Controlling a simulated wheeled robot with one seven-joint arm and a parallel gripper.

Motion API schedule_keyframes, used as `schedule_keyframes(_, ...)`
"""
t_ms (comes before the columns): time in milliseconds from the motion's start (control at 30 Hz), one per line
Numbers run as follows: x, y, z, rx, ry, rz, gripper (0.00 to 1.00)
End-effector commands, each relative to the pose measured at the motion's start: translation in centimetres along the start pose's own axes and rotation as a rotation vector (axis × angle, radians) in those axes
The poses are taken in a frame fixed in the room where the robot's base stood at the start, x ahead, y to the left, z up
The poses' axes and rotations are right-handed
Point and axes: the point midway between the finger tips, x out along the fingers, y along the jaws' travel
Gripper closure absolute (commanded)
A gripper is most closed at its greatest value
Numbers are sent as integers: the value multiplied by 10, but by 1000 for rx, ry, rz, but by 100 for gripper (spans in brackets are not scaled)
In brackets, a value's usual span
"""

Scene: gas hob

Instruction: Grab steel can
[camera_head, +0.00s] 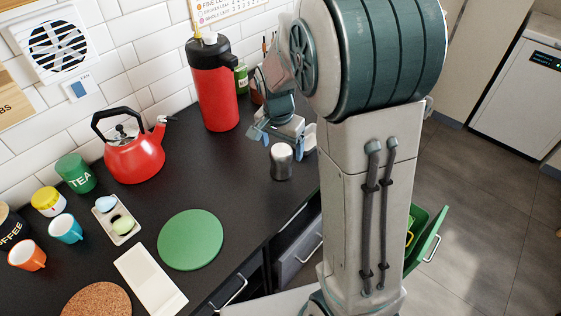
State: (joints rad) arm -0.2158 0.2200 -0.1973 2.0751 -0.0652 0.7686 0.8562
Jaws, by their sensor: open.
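My gripper (283,138) is just behind and above the can in the picture. Its fingers are open, spread to the left and right, and nothing shows between them. I cannot tell the exact gap between the fingers and the can. My arm hides part of the counter to the right.
A red flask (213,90) and a red kettle (136,152) stand left of my gripper. A green round board (191,239) lies nearer, beside a white tray (150,281). Mugs and tins stand at the left. A green drawer (428,239) is pulled out at the right.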

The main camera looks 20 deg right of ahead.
Motion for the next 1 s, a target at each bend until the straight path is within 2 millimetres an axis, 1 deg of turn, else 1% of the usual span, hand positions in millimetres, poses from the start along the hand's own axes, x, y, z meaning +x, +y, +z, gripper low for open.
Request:
schedule_keyframes(33,7,0,0,0,-2,2,17)
schedule_keyframes(267,23,0,1,-1,-2,2,17)
schedule_keyframes(533,60,-3,2,0,-2,2,17)
schedule_keyframes(633,65,-3,2,0,-1,0,17)
schedule_keyframes(833,66,-3,2,0,0,-1,17)
schedule_keyframes(867,66,-3,2,-1,0,-1,20)
schedule_keyframes(900,66,-3,2,-1,0,-1,31)
schedule_keyframes(967,66,-3,2,-1,0,-1,48)
schedule_keyframes(1000,66,-3,2,-1,0,-1,59)
